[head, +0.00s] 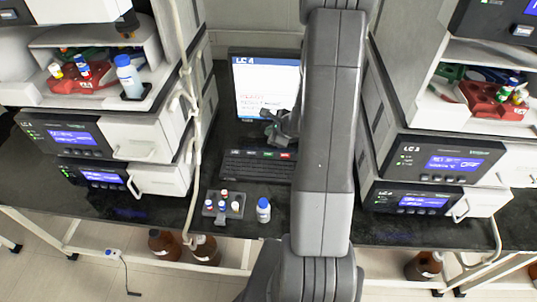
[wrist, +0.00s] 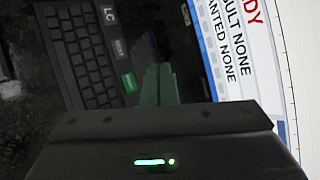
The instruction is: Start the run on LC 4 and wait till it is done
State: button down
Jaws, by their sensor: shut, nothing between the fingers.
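The LC 4 screen (head: 265,85) stands at the back of the bench between two stacks. Its title reads LC 4. In the wrist view the screen (wrist: 240,45) shows part of a red word ending in DY, and lines ending in NONE. The keyboard (head: 250,168) lies in front of it. My gripper (head: 275,125) is shut and empty by the screen's lower part. In the wrist view its fingertips (wrist: 158,70) appear beside the green key.
An instrument stack (head: 150,135) stands left, another (head: 490,150) right, labelled LC 3, both with lit displays. A small vial rack (head: 222,210) and a blue-capped bottle (head: 263,213) stand in front of the keyboard. Brown bottles (head: 165,245) stand below the bench.

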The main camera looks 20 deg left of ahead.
jog(key=b, duration=0.5)
send_over(270, 156)
notch_tip(270, 156, down, 7)
jog(key=shift+r, duration=0.1)
jog(key=shift+f+b, duration=0.9)
jog(key=shift+b, duration=0.05)
jog(key=shift+f, duration=0.1)
dwell(0.9)
jog(key=shift+f+b, duration=0.3)
jog(key=shift+b, duration=0.35)
jog(key=shift+f+b, duration=0.4)
jog(key=shift+b, duration=0.1)
dwell(0.3)
jog(key=shift+r, duration=0.15)
jog(key=shift+r+p, duration=0.6)
jog(key=shift+r, duration=0.1)
jog(key=shift+r, duration=0.1)
jog(key=shift+r+p, duration=1.9)
jog(key=shift+r, duration=0.5)
